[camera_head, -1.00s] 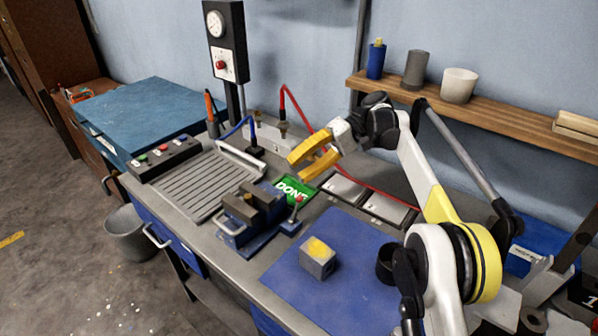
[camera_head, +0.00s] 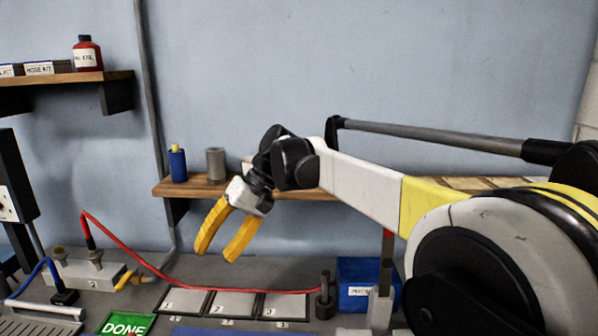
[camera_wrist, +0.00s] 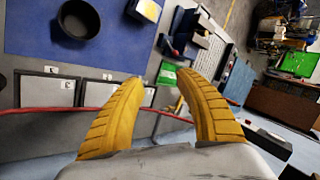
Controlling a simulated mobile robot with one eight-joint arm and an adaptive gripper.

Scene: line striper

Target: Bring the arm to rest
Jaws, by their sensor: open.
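My gripper (camera_head: 217,249) has two yellow fingers set apart with nothing between them. In the head view it hangs in the air above the back of the bench, in front of the wall, pointing down and left. My arm reaches to it from the right, with the elbow bent. In the wrist view the open fingers (camera_wrist: 168,92) point toward the bench, where the blue mat (camera_wrist: 95,35) and a black cup (camera_wrist: 79,20) lie beyond them.
A wooden shelf (camera_head: 215,191) with a blue bottle (camera_head: 177,166) and grey cylinder (camera_head: 215,165) is behind the gripper. A red hose (camera_head: 127,252) runs over numbered plates (camera_head: 235,304). A green DONE sign (camera_head: 127,324) and blue box (camera_head: 362,284) are on the bench.

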